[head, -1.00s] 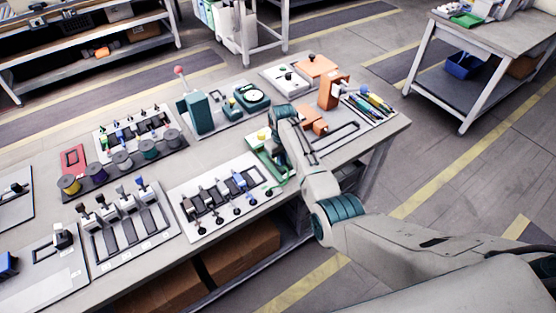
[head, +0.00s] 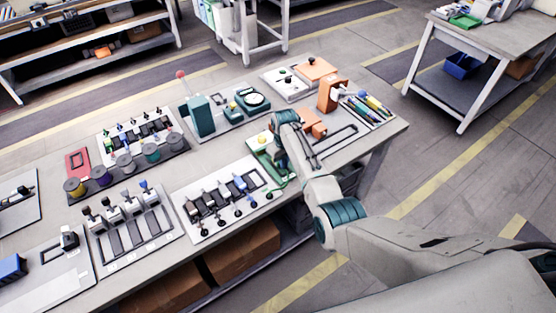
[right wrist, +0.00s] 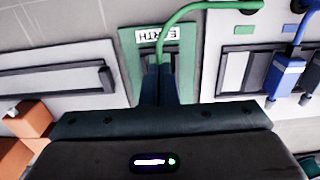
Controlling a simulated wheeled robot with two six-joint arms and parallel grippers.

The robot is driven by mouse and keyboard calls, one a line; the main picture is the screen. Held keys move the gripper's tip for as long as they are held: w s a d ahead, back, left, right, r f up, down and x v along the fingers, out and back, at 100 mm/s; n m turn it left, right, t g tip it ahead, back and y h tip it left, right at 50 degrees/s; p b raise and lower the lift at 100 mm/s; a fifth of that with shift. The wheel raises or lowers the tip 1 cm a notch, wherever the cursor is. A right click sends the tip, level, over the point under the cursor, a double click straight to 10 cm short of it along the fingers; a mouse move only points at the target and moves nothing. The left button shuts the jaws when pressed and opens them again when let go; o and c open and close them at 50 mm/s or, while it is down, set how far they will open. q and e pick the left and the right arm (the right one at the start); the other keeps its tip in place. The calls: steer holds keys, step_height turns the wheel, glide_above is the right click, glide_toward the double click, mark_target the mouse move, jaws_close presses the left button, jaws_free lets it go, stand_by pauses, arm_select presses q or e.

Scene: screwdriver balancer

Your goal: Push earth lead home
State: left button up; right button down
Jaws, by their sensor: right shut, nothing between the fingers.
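The green earth lead (right wrist: 183,15) arches over from the board on the right to the green plate (right wrist: 129,48) with the EARTH label (right wrist: 160,33) in the right wrist view. My right gripper (right wrist: 158,72) is shut and empty, its fingertips over the plate just below the label, close to the lead's end. The fingers hide that end and any socket there, so I cannot tell how far in it sits or whether they touch it. In the head view, part of the lead (head: 279,189) shows beside my right arm, which covers much of the plate. My left gripper is out of view.
A white board (head: 233,205) with several black and blue clamps or switches stands left of the plate. A blue-capped part (right wrist: 285,72) is close on the right in the wrist view. Orange blocks (head: 313,128) and a pen tray (head: 366,108) lie right of the arm.

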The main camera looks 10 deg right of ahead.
step_height(320, 180, up, 4)
steer(key=p, duration=0.3)
steer(key=shift+r+p, duration=0.4)
steer(key=shift+r, duration=0.5)
stand_by(1.0)
